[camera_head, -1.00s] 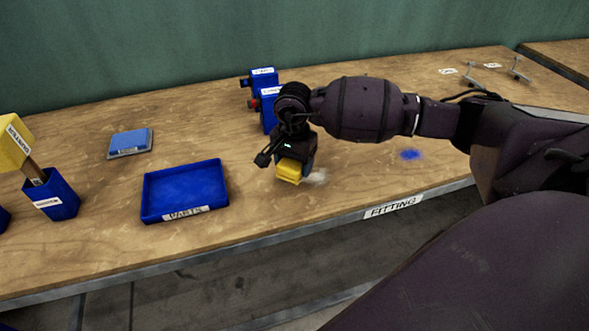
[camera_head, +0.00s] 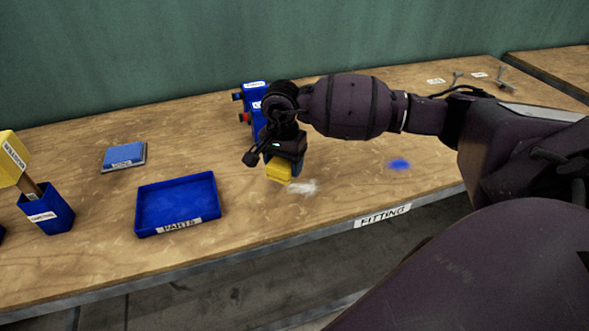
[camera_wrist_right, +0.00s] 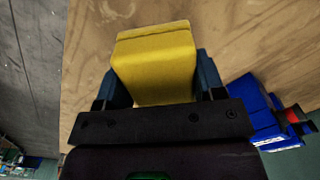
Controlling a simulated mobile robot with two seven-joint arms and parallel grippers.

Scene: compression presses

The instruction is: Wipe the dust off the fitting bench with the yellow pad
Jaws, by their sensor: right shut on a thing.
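The yellow pad (camera_head: 279,169) is held in my right gripper (camera_head: 284,160), low over the fitting bench (camera_head: 330,205). In the right wrist view the pad (camera_wrist_right: 155,62) sits between the two fingers of the gripper (camera_wrist_right: 157,85). I cannot tell whether the pad touches the wood. A pale dust patch (camera_head: 302,187) lies on the bench just right of the pad. A blue patch (camera_head: 399,165) lies further right on the bench. My left gripper is not in view.
A blue parts tray (camera_head: 178,204) stands left of the pad. A blue block on a grey plate (camera_head: 124,156) lies behind it. A blue holder (camera_head: 47,209) with a yellow-headed thing is at far left. Blue devices (camera_head: 255,98) stand behind my gripper. The front edge (camera_head: 382,215) is close.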

